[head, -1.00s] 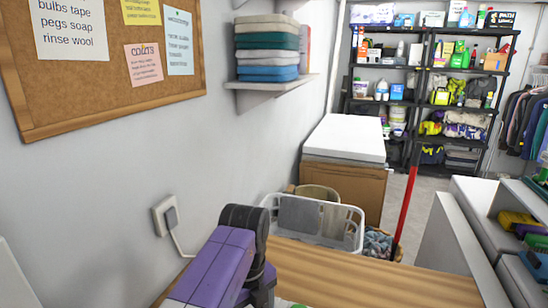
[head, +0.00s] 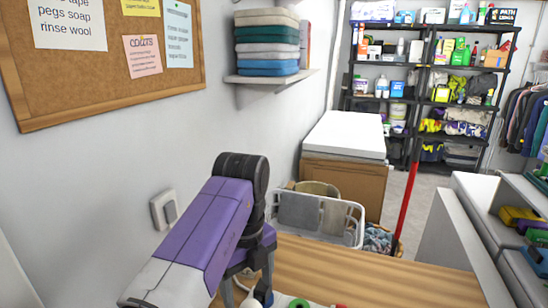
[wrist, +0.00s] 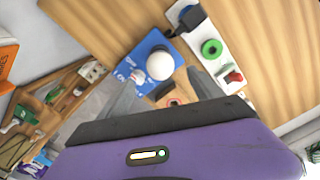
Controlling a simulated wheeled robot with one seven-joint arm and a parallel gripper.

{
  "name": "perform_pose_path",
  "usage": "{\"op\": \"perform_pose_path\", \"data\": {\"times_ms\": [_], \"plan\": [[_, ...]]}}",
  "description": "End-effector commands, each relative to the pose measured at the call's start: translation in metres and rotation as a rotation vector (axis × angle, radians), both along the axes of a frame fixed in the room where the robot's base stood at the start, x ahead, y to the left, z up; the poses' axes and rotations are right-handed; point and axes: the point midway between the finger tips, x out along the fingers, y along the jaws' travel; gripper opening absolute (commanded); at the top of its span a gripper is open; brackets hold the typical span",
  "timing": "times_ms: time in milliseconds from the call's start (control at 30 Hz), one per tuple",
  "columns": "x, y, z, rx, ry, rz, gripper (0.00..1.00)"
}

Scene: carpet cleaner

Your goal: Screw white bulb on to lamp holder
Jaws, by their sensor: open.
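A round white bulb (wrist: 160,65) shows in the wrist view over a blue card with white lettering (wrist: 150,48). A smaller white piece (wrist: 137,77) lies beside it. A wooden block with a pinkish ring (wrist: 173,102) sits just below the bulb in that picture; it may be the lamp holder, but I cannot tell. My gripper (wrist: 165,84) is open, its grey fingers spread either side of the bulb and block. In the head view my gripper (head: 248,288) points down at the near edge of the wooden top, with a white round thing (head: 262,296) between its fingers. Contact cannot be seen.
A white strip (wrist: 222,64) carries a green ring (wrist: 212,48), a red part (wrist: 233,77) and a black part (wrist: 191,16). The wooden worktop (head: 370,278) is clear to the right.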

Motion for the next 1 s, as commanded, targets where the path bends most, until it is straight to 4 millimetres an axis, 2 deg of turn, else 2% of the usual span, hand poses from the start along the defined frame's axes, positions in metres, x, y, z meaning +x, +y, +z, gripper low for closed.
{"op": "perform_pose_path", "data": {"times_ms": [267,1000], "plan": [[0.0,0.0,0.002,0.0,0.0,0.0,0.75],[0.0,-0.001,0.051,-0.001,0.0,-0.001,0.75]]}}
